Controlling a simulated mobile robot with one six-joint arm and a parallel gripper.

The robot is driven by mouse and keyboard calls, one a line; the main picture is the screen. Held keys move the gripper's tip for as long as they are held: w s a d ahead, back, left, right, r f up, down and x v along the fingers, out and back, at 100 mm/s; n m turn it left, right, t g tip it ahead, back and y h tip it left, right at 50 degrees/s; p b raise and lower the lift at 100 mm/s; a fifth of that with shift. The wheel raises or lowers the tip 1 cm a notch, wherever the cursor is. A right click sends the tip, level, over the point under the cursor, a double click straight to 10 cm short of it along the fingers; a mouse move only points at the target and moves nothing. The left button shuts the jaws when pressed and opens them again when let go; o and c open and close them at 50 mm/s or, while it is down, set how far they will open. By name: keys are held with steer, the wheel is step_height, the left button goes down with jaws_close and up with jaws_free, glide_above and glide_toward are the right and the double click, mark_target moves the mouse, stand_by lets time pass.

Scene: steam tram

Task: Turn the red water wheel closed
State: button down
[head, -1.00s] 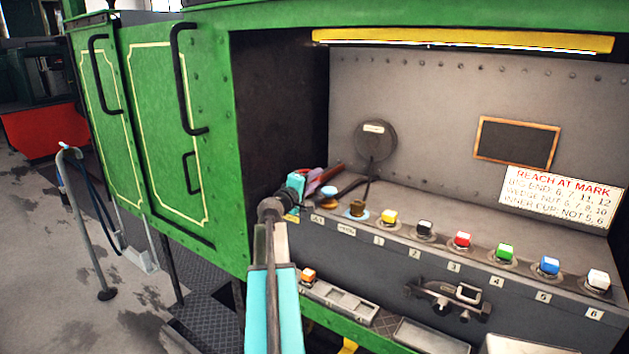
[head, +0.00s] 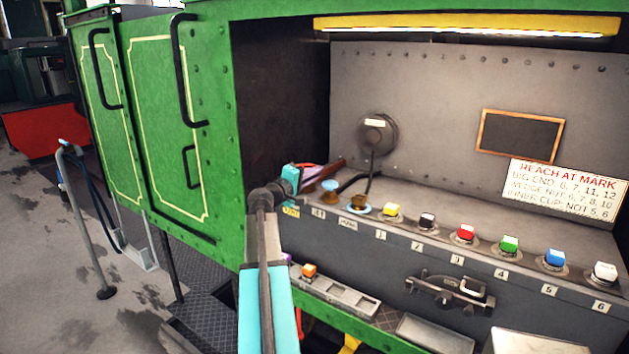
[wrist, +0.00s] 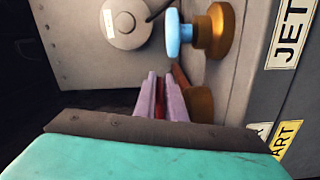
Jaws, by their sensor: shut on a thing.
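The red water wheel shows in the head view as a narrow dark red edge (head: 331,165) beside the fingers. My gripper (head: 310,173) is at the left end of the control ledge, with its pink fingers mostly hidden by my teal wrist. In the wrist view my gripper (wrist: 161,92) has its two pink fingers close together, with a strip of the red wheel (wrist: 160,103) between them. It is shut on the wheel. Most of the wheel is hidden, so I cannot tell how far it is turned.
The grey ledge holds several coloured buttons, such as the yellow one (head: 391,210). A round grey fitting (head: 377,134) is on the back wall. Green cabinet doors (head: 165,125) stand left.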

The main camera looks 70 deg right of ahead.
steer(key=shift+w+m+g+b, duration=0.15)
steer(key=shift+m+g+b, duration=0.25)
steer(key=shift+g+b, duration=0.2)
steer(key=m+g+b, duration=0.1)
steer(key=m+g+y+b, duration=0.1)
steer(key=a+m+g+y+b, duration=0.1)
steer(key=g+b, duration=0.1)
steer(key=shift+w, duration=0.3)
steer(key=shift+a+r+g+y+b, duration=0.1)
steer(key=shift+g+y+b, duration=0.2)
steer(key=shift+y, duration=0.2)
steer(key=shift+m, duration=0.3)
steer(key=c, duration=1.8)
jaws_free()
steer(key=shift+c, duration=0.2)
steer(key=shift+a, duration=0.15)
steer(key=shift+b+v, duration=0.3)
steer(key=shift+v, duration=0.5)
steer(key=b+v, duration=0.2)
steer(key=v, duration=1)
